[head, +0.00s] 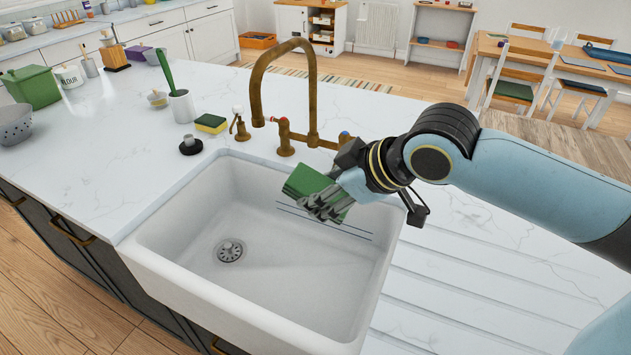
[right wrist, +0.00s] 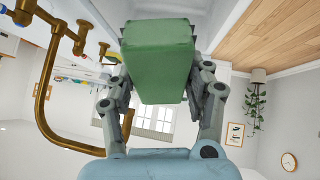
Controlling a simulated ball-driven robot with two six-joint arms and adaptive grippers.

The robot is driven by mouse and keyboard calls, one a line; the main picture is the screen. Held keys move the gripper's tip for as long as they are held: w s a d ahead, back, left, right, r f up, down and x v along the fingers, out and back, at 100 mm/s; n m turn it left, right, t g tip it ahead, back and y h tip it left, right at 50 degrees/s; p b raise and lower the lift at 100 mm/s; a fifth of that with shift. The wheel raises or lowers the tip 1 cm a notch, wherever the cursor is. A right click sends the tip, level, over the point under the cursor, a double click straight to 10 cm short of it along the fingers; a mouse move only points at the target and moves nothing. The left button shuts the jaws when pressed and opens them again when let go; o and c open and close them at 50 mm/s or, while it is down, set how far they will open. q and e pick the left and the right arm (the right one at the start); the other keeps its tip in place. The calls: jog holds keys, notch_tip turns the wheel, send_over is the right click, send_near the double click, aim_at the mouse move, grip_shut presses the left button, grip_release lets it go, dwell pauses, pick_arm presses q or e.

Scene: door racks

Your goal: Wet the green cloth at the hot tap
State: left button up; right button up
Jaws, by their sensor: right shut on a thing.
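The green cloth (head: 308,181) is a folded block in my right gripper (head: 330,203), over the back right of the white sink (head: 160,232). In the right wrist view the cloth (right wrist: 158,60) sits between both fingers of the right gripper (right wrist: 158,75), which is shut on it. The brass tap (head: 313,85) stands behind the sink, its spout arching up; it also shows in the right wrist view (right wrist: 43,100). One tap handle has a red mark (head: 271,119) on the left, the other a blue mark (head: 344,136) on the right, close to my gripper. My left gripper is out of view.
A yellow and green sponge (head: 211,123), a black sink plug (head: 190,145) and a white pot with a green brush (head: 182,106) stand left of the tap. The sink's drain (head: 230,251) is bare. The ridged drainboard (head: 450,300) on the right is clear.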

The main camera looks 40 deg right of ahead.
aim_at(312, 184)
jog(key=shift+w+f, duration=0.2)
jog(key=shift+f, duration=0.05)
jog(key=shift+s+d+t, duration=0.1)
jog(key=shift+s+t, duration=0.3)
jog(key=shift+s, duration=0.1)
jog(key=shift+w+d, duration=0.1)
jog(key=shift+w, duration=0.1)
jog(key=shift+w+f, duration=0.1)
jog(key=shift+w, duration=0.25)
jog(key=w, duration=0.1)
jog(key=w+f, duration=0.1)
jog(key=w, duration=0.1)
jog(key=shift+w+d+b, duration=0.2)
jog(key=shift+w+b, duration=0.05)
jog(key=shift+b, duration=0.1)
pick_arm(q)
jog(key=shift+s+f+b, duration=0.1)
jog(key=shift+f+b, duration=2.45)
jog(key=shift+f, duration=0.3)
pick_arm(e)
jog(key=w+d+f, duration=0.1)
jog(key=w, duration=0.8)
jog(key=shift+w+f, duration=0.25)
jog(key=shift+f, duration=0.1)
jog(key=shift+d, duration=0.1)
